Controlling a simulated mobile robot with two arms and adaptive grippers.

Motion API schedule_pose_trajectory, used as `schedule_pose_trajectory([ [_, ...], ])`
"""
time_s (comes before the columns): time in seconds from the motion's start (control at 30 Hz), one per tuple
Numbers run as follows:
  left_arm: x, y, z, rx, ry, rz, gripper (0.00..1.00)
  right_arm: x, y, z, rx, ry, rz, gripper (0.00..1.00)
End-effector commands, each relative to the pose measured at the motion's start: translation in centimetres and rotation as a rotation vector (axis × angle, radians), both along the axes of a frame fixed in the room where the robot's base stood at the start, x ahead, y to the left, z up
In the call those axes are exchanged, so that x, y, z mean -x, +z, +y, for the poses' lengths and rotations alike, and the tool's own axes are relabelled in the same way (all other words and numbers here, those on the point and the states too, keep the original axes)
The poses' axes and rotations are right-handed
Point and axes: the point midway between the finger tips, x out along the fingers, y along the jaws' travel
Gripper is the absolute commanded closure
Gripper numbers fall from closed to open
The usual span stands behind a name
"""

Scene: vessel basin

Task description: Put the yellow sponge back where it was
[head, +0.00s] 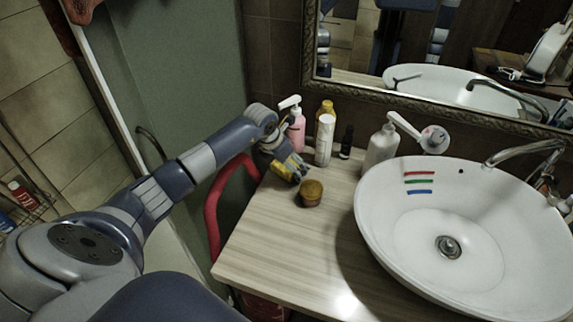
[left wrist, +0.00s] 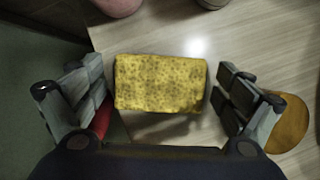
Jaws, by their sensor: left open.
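The yellow sponge (left wrist: 160,84) is a speckled block in the left wrist view, between the open fingers of my left gripper (left wrist: 158,100). Its right end is close to the right finger, and a gap shows at its left end. A shadow lies on the counter below it; I cannot tell whether it rests on the surface. In the head view the sponge (head: 281,170) is mostly covered by my left gripper (head: 290,168), which is at the counter's back left corner. My right gripper is not in view.
A small brown-orange round pot (head: 311,194) stands just right of the gripper. Behind are a pink pump bottle (head: 296,132), a white can (head: 324,140) and a dark bottle (head: 346,142). A white basin (head: 400,235) fills the right. The wooden counter (head: 285,250) is clear in front.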

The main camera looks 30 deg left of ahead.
Motion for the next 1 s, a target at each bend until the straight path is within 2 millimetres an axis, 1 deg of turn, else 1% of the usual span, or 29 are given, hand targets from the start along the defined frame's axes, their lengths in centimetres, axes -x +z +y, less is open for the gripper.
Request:
schedule_pose_trajectory([
  [0.03, 0.0, 0.4, 0.0, 0.000, 0.000, -0.001, 0.06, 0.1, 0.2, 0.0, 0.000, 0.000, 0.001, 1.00],
  [0.17, 0.7, 2.0, 0.2, -0.002, -0.001, -0.004, 0.06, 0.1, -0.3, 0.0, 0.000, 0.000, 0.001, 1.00],
  [0.4, 2.7, 6.8, 0.6, -0.004, -0.001, -0.005, 0.06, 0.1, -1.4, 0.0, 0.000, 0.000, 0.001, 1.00],
  [0.6, 3.9, 9.9, 0.7, -0.002, 0.000, -0.004, 0.06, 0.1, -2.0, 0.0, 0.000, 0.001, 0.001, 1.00],
  [0.8, 4.5, 11.1, 0.7, 0.000, -0.001, 0.000, 0.06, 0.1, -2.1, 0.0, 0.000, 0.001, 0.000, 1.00],
  [1.0, 4.6, 11.3, 0.7, 0.000, 0.000, 0.000, 0.06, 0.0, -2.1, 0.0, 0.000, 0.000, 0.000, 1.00],
])
